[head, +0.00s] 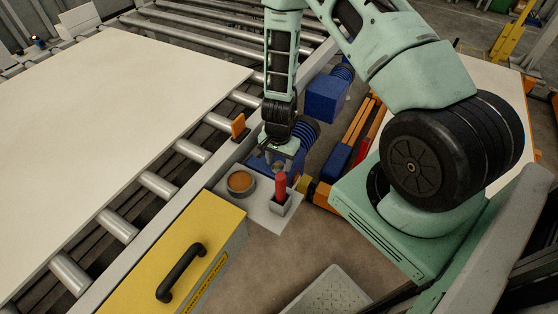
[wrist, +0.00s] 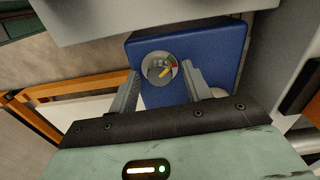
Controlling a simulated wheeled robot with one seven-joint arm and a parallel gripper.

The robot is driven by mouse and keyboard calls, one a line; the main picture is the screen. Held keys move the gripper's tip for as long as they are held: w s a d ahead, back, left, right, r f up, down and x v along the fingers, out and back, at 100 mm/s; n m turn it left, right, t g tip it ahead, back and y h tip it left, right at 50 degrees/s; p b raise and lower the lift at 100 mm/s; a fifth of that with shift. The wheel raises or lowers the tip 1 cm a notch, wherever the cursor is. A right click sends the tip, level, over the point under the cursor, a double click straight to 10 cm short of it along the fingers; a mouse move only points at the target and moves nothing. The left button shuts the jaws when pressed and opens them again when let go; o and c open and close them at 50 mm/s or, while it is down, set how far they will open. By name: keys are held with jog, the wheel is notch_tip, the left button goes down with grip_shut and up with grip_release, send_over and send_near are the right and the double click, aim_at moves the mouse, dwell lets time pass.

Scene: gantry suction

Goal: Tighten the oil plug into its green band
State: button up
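The oil plug (wrist: 158,69) shows in the wrist view as a round grey face on a blue housing (wrist: 215,45). A short yellow mark on it slants to the upper right. Small green and red patches lie near its right edge; where the mark stands against the green is too small to tell. My gripper (wrist: 160,72) has its two fingers apart, one on each side of the plug. No clear contact shows. In the head view my gripper (head: 279,166) points down over the blue housing beside the rail, and the plug is hidden there.
A red-handled item (head: 281,187) stands in a holder, and a round brown-filled cup (head: 240,182) sits beside it, both close to my gripper. A yellow box with a black handle (head: 165,262) is in front. The roller conveyor (head: 160,185) carries a large pale panel (head: 110,110) at left.

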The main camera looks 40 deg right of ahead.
aim_at(279, 163)
notch_tip(279, 163, up, 17)
jog(key=p, duration=0.1)
jog(key=shift+r+p, duration=0.2)
jog(key=shift+p, duration=0.2)
dwell(0.6)
jog(key=s+a+r+n+y, duration=0.1)
jog(key=s+a+r+n, duration=0.3)
jog(key=a, duration=0.4)
jog(key=s+a+r+n+y, duration=0.1)
jog(key=a+r+n, duration=0.4)
jog(key=a, duration=0.3)
jog(key=s+a+r+n, duration=0.3)
jog(key=s+r+n, duration=0.1)
jog(key=s+n, duration=0.2)
jog(key=s+a+r+n+h, duration=0.1)
jog(key=s+a+r+n, duration=0.2)
jog(key=s+r+n, duration=0.2)
jog(key=s+n, duration=0.1)
jog(key=s, duration=0.1)
jog(key=shift+s, duration=0.3)
